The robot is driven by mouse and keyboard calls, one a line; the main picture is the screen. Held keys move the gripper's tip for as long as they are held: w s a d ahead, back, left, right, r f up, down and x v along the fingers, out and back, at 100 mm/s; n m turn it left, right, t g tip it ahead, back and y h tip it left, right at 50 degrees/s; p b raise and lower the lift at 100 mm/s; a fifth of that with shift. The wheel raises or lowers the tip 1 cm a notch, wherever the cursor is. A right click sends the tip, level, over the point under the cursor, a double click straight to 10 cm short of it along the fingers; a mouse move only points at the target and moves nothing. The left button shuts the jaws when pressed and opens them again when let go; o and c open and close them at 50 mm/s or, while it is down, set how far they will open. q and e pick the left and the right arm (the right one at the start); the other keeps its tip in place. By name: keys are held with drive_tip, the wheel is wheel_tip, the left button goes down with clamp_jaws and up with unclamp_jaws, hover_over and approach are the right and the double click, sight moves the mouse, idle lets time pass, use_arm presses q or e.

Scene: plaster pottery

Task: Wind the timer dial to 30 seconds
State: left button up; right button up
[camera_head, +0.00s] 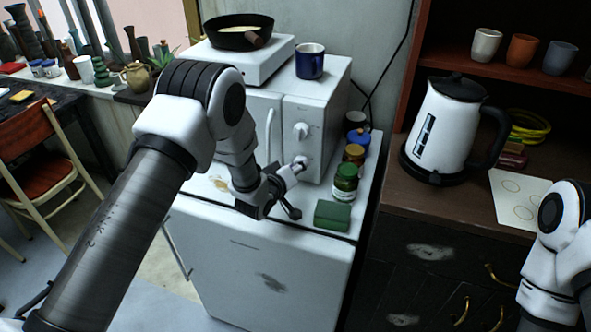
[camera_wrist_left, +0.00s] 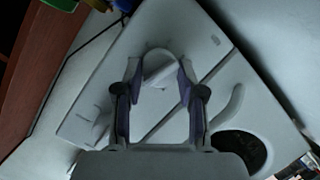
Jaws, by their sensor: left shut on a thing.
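The white microwave (camera_head: 317,100) stands on the low white fridge, its control panel facing me. It has an upper dial (camera_head: 301,130) and a lower dial (camera_head: 301,161). My left gripper (camera_head: 296,167) is at the lower dial. In the left wrist view, its two fingers are on either side of this pale round dial (camera_wrist_left: 158,70), shut on it. The dial's markings are too small to read, so I cannot tell its setting. The other dial (camera_wrist_left: 92,130) shows in the left wrist view, left of the fingers. My right gripper is out of view.
A green-lidded jar (camera_head: 345,183) and a green block (camera_head: 333,215) stand on the fridge top, close right of my left gripper. A blue mug (camera_head: 310,61) and a pan (camera_head: 238,33) on a white appliance are on top. A white kettle (camera_head: 450,128) stands right.

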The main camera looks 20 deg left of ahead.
use_arm(q)
drive_tip(key=m+y+b, duration=0.1)
drive_tip(key=m+b, duration=0.1)
drive_tip(key=m, duration=0.1)
drive_tip(key=shift+w+d+y, duration=0.1)
drive_tip(key=shift+d+y, duration=0.05)
drive_tip(key=shift+y, duration=0.25)
drive_tip(key=shift+r+m+y+b, duration=0.1)
drive_tip(key=shift+m+y+b, duration=0.75)
drive_tip(key=shift+m, duration=0.55)
drive_tip(key=shift+r, duration=0.1)
drive_tip(key=o, duration=1.2)
drive_tip(key=shift+d, duration=0.1)
drive_tip(key=shift+c, duration=0.2)
drive_tip(key=shift+w+f, duration=0.15)
drive_tip(key=shift+f, duration=0.1)
